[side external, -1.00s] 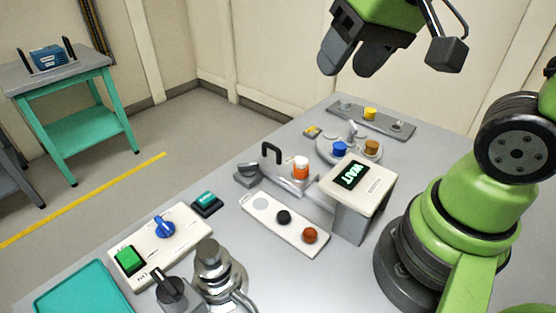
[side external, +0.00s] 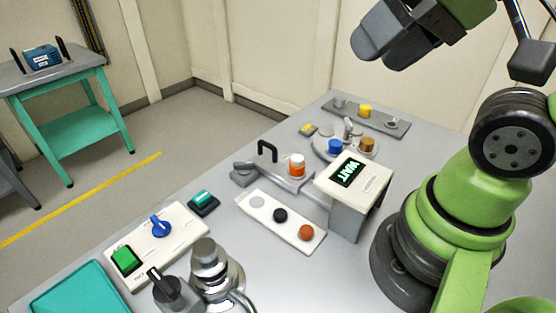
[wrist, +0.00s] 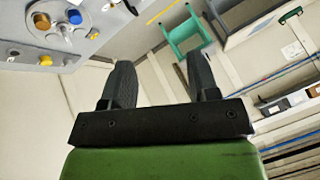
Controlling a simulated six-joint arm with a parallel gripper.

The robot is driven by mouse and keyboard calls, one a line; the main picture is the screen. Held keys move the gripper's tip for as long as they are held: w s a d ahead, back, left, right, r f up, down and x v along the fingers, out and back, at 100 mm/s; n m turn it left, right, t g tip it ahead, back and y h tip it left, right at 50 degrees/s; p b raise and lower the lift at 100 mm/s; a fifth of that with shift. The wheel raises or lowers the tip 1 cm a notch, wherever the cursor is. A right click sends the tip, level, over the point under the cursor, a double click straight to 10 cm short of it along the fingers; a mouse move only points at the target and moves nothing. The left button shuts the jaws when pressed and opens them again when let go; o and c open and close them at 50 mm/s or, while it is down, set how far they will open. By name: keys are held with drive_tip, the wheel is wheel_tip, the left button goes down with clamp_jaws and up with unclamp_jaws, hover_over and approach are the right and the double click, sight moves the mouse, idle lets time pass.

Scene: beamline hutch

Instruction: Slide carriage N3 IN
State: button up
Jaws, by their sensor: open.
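No N3 label is readable, so I cannot tell for certain which part is the carriage. A grey slide unit with a black handle (side external: 267,150) stands mid-table and carries a white and orange vial (side external: 297,166). Behind it is a round grey holder with a blue piece (side external: 335,146) and a brown piece (side external: 367,145). At the far end, a grey plate (side external: 385,119) bears a yellow piece (side external: 365,111). My gripper (side external: 384,38) is open and empty, high above the table's far end. The wrist view shows its two spread fingers (wrist: 160,78), with nothing between them.
A white box with a WAIT display (side external: 348,172) stands right of the vial. In front are a white strip with round pads (side external: 267,209), a panel with a blue knob (side external: 160,228) and green button, and a metal post (side external: 208,265). A teal side table (side external: 75,130) stands apart.

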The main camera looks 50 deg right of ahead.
idle(0.4)
drive_tip(key=shift+w, duration=0.1)
drive_tip(key=c, duration=0.3)
drive_tip(key=n+g+h, duration=0.4)
drive_tip(key=g, duration=0.3)
hover_over(265, 142)
drive_tip(key=a, duration=0.2)
wheel_tip(265, 142, down, 15)
drive_tip(key=f, duration=0.3)
drive_tip(key=d+f, duration=0.1)
drive_tip(key=f, duration=0.6)
drive_tip(key=shift+d, duration=0.35)
clamp_jaws()
